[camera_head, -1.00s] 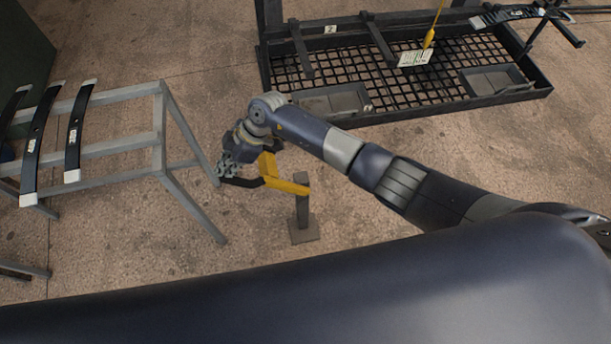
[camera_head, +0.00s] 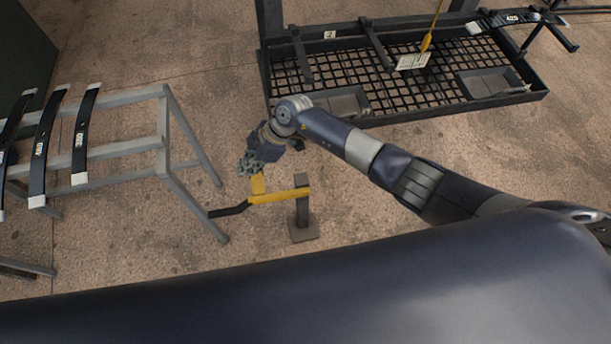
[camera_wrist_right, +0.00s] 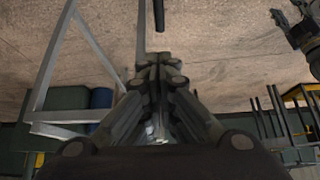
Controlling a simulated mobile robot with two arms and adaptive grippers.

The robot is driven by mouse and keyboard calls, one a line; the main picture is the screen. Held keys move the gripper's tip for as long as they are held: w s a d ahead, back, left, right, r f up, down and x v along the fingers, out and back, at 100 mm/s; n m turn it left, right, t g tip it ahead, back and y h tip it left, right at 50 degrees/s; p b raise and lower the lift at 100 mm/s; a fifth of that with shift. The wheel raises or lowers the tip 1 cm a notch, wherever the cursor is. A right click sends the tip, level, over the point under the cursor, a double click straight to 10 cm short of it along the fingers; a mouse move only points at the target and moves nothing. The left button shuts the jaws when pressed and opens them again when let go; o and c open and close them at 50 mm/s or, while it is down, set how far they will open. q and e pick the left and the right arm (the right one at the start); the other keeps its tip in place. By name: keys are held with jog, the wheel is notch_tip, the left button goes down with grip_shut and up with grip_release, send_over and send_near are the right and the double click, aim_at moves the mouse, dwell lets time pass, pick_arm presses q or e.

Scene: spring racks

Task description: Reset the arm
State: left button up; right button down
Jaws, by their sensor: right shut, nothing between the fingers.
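My right arm reaches in from the right in the head view. Its gripper (camera_head: 250,163) is shut and empty, just above the yellow part of a pedal-like lever (camera_head: 278,196) on a short dark post (camera_head: 302,212). I cannot tell whether the gripper touches the lever. In the right wrist view the closed fingers (camera_wrist_right: 160,75) fill the middle with nothing between them. My left gripper is not in the head view.
A grey metal rack (camera_head: 162,140) on the left bears several black leaf springs (camera_head: 81,135). A dark mesh-floored rack (camera_head: 400,118) stands at the back, with a white tag (camera_head: 412,62) and another spring (camera_head: 505,20).

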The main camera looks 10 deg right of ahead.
jog(key=shift+d, duration=0.2)
dwell(0.4)
jog(key=s+d+f+m+t+h, duration=0.1)
jog(key=s+d+f+m+t, duration=0.3)
jog(key=s+d+f+m, duration=0.45)
jog(key=s+d+f+m+t+h, duration=0.25)
jog(key=d+f+m+t, duration=0.25)
jog(key=d+f, duration=0.7)
jog(key=s+d+f+g+h, duration=0.1)
jog(key=s+f, duration=0.4)
jog(key=s, duration=0.5)
jog(key=s+d+f+m+g+h, duration=0.1)
jog(key=s+d+f+g, duration=0.3)
jog(key=s, duration=0.7)
jog(key=s+d+f+m+g+h, duration=0.1)
jog(key=s+d+f, duration=0.3)
jog(key=s, duration=0.6)
jog(key=shift+s+f+g+b, duration=0.25)
jog(key=shift+f+g+b, duration=0.05)
jog(key=shift+f+g, duration=0.55)
jog(key=shift+d+m, duration=0.1)
jog(key=shift+m, duration=0.15)
